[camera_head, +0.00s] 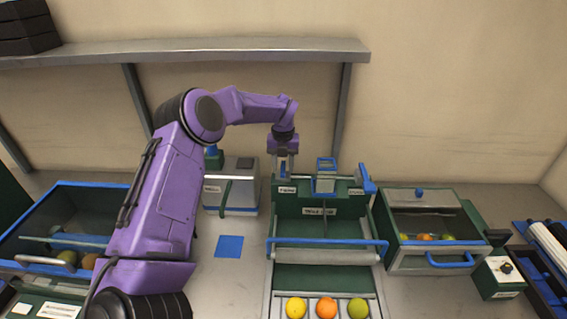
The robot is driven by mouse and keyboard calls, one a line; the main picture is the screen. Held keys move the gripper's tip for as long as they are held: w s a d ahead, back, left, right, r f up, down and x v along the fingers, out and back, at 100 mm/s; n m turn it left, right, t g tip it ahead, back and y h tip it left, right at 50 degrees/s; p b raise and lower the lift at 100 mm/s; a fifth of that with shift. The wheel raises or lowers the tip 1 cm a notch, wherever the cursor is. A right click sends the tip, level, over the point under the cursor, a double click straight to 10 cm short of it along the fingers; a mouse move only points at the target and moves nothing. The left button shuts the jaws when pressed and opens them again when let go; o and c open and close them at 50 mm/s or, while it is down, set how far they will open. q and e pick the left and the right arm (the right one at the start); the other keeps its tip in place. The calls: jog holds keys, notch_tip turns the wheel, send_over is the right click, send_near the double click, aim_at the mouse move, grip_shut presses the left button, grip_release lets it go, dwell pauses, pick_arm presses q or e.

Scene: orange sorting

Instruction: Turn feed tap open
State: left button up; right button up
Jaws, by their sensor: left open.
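My left arm reaches in from the left, and its gripper (284,168) points down over the left back of the green and grey sorting machine (346,208). The gripper is open; I see nothing held between its fingers. The labels on the machine are too small to read surely. A blue lever (367,180) stands at the machine's back right, and a blue-topped part (325,172) stands at its back middle. I cannot tell which part is the feed tap; the spot under my gripper is partly hidden. My right gripper is not in view.
A yellow fruit (296,308), an orange one (327,308) and a green one (358,308) lie in the front tray. A blue-rimmed crate (92,187) is left, partly behind my arm. A glass-fronted box (420,205) stands right. A shelf (230,50) runs above.

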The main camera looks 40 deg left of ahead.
pick_arm(q)
jog(key=shift+s, duration=0.1)
grip_shut()
